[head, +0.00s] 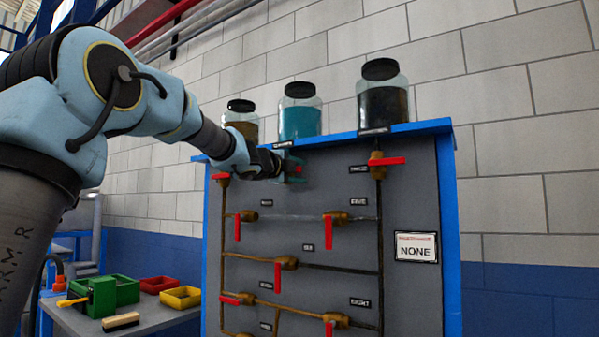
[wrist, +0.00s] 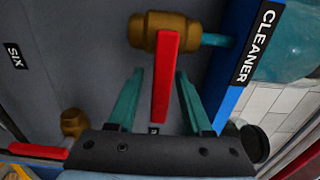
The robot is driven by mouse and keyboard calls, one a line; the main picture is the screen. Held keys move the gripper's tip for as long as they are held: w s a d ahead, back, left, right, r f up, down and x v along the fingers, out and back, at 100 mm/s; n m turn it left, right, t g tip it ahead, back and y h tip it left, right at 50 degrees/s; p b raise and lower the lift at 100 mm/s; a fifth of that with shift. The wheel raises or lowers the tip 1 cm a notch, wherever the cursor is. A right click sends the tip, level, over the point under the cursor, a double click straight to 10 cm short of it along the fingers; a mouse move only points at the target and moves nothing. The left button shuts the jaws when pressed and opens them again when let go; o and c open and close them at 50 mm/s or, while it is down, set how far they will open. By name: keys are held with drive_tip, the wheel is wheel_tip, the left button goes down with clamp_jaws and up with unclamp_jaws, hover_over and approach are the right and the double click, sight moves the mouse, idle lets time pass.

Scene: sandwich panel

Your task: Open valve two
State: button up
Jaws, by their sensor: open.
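A brass valve (wrist: 160,33) with a straight red handle (wrist: 166,75) sits on the grey panel in the wrist view, on the pipe beside the CLEANER label (wrist: 257,47). My gripper (wrist: 159,80) is open, with one teal finger on each side of that handle. I see gaps beside the handle, so it is not gripped. A small tag beyond the handle is mostly hidden, and I cannot read its number. In the head view my gripper (head: 290,168) is at the panel's top, below the jar of teal liquid (head: 300,115), and largely covers this valve.
Other red-handled valves stand close by, including one at the top right (head: 383,160) and one at the top left (head: 221,177). Several more sit lower on the panel (head: 410,200). A table with coloured bins (head: 181,297) stands at the lower left. A NONE sign (head: 415,248) hangs on the panel.

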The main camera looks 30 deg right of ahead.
clamp_jaws()
idle(1.4)
